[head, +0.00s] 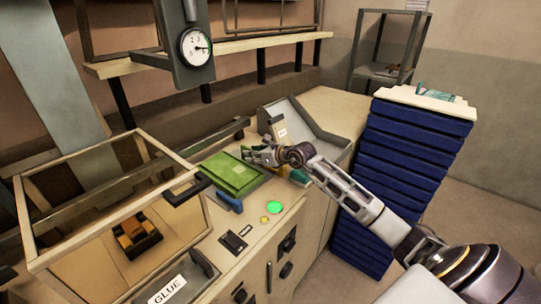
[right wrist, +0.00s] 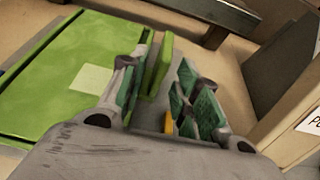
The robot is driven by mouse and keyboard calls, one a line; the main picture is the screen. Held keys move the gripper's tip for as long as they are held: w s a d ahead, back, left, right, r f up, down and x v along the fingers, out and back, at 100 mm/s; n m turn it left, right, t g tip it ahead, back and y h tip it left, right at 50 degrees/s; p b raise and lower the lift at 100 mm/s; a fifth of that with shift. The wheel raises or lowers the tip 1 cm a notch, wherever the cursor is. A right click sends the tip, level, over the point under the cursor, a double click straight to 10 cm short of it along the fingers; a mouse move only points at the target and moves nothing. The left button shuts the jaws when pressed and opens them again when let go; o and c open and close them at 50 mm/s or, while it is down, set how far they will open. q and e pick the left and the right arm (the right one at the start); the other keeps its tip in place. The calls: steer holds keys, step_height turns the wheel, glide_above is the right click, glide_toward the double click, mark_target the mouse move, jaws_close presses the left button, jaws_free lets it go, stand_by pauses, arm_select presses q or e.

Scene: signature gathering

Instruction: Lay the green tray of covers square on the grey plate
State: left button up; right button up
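The green tray (head: 232,173) lies flat on the bench in the middle of the head view, with a raised panel on top. In the right wrist view the green tray (right wrist: 60,85) fills the left side, with a pale square on it. My right gripper (head: 254,155) is at the tray's far right edge. In the wrist view my right gripper (right wrist: 163,95) has its teal-padded fingers apart, with an upright green tab (right wrist: 158,66) between them, nearer the left finger. I cannot make out the grey plate; the tray may hide it. My left gripper is out of view.
A glass-sided box (head: 105,205) with a black handle stands at the left. A grey sloped bin (head: 318,134) stands behind my right gripper. A tall stack of blue crates (head: 400,165) stands at the right. A green button (head: 274,207) is in front of the tray.

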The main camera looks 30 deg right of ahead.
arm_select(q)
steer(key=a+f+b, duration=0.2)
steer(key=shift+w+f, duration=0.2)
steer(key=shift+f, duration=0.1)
arm_select(e)
steer(key=v, duration=1.1)
steer(key=shift+s, duration=0.35)
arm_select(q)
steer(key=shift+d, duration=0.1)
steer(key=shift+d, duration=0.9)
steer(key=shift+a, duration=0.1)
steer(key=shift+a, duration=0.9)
